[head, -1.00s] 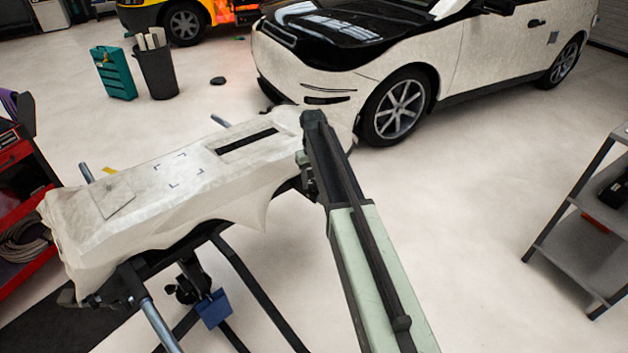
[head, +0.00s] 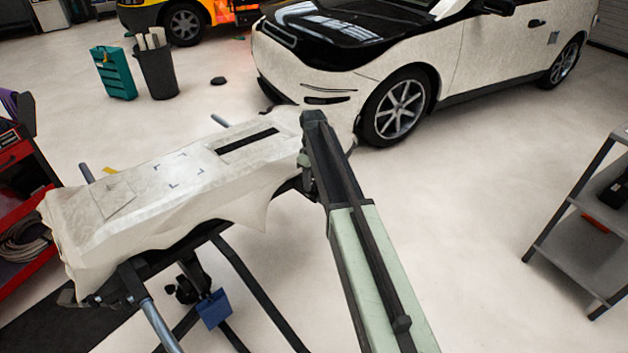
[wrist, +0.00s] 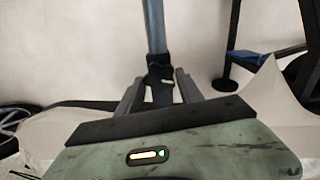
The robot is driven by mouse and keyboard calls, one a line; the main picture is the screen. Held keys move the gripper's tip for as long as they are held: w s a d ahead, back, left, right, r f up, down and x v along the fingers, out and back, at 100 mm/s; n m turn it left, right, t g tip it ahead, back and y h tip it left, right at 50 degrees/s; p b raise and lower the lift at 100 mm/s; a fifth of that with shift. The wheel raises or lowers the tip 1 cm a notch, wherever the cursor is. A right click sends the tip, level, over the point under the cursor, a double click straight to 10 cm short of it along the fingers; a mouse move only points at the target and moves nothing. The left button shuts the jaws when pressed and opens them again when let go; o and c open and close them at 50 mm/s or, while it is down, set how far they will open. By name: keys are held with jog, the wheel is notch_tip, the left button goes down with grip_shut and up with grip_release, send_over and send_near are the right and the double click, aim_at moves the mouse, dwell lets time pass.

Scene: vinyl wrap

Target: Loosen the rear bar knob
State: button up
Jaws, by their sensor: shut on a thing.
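The rear bar knob, a dark clamp-like piece (wrist: 160,78), sits on a grey bar (wrist: 153,25) in the wrist view. My gripper (wrist: 159,86) has its two grey fingers on either side of the knob and is shut on it. The knob's lower part is hidden behind the dark edge of my gripper's body. In the head view my arm hides the gripper and this knob, at the right end of the stand. A bumper wrapped in pale vinyl (head: 150,205) lies on the stand (head: 255,285).
A white car (head: 480,50) stands behind the stand. A grey shelf (head: 575,235) is at the right and a red cart (head: 20,175) at the left. A dark bin (head: 157,70) and a teal case (head: 113,75) stand at the back left. The floor between stand and shelf is clear.

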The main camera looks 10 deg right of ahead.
aim_at(313, 183)
jog(key=shift+d, duration=0.15)
jog(key=o, duration=1.4)
notch_tip(313, 183, up, 8)
jog(key=p, duration=0.8)
jog(key=shift+f, duration=0.1)
